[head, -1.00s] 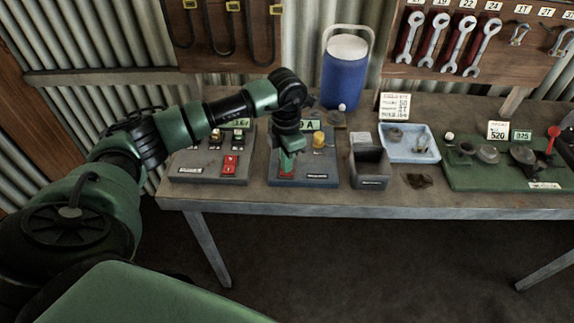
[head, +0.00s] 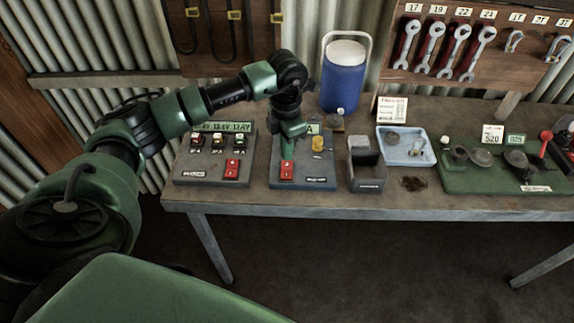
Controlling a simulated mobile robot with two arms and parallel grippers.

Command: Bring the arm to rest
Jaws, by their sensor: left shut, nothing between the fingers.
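My left arm comes in from the left and reaches over the workbench (head: 330,205). My left gripper (head: 287,160) points down at a grey-blue panel (head: 318,183) and is shut and empty. Its fingertips are just above or at a red switch (head: 287,173) on that panel; I cannot tell whether they touch. A yellow knob (head: 318,143) stands on the panel right of the gripper. The arm hides the panel's back left part. My right gripper is not in view.
A switch panel (head: 211,171) with another red switch is left of the gripper. A blue cooler (head: 343,82) stands behind it. To the right are a dark open box (head: 367,172), a light blue tray (head: 408,156) and a green board (head: 480,180). Wrenches (head: 437,48) hang on the wall.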

